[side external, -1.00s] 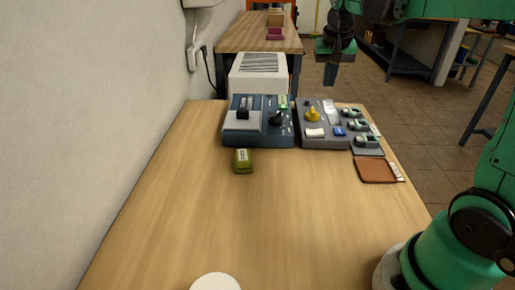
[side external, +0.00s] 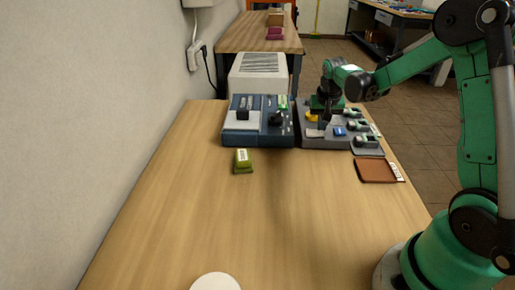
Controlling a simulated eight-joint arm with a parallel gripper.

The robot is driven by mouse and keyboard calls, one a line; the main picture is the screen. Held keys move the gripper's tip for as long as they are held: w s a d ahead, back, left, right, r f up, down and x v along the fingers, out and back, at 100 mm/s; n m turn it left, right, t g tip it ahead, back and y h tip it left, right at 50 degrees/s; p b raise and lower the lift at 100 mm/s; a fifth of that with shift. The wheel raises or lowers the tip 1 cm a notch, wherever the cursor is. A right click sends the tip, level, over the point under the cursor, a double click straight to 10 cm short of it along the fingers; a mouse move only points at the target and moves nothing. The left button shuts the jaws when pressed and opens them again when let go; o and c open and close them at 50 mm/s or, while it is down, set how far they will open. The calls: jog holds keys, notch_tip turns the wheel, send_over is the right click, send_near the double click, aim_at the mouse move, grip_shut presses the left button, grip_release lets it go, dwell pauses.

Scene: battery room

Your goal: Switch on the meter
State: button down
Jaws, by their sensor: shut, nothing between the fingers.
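A grey device (side external: 309,144) stands at the back of the table, with a yellow knob (side external: 311,118), a white rocker or button (side external: 315,133) and a blue one (side external: 339,131). A blue device (side external: 257,139) stands just left of it, with a black knob (side external: 276,119) and a black part on a pale panel. I cannot tell from labels which is the meter. My gripper (side external: 324,121) is shut and empty, pointing down over the grey device, close to the yellow knob. It hides part of the panel behind. Whether it touches anything is unclear.
Several green-and-black items sit in a dark holder (side external: 370,152) right of the grey device. A brown tray (side external: 376,172) lies in front of them. A green block (side external: 242,162) lies before the blue device. A white vented box (side external: 257,75) stands behind. The table's middle is clear.

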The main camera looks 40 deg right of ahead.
jog(key=shift+s+d+f, duration=0.1)
jog(key=shift+f, duration=0.25)
dwell(0.3)
jog(key=shift+w+a+r, duration=0.3)
jog(key=shift+w+a, duration=0.25)
jog(key=shift+r, duration=0.1)
jog(key=s+r, duration=0.3)
jog(key=r, duration=1)
jog(key=shift+s+a, duration=0.15)
jog(key=shift+s, duration=0.2)
jog(key=shift+a+r, duration=0.1)
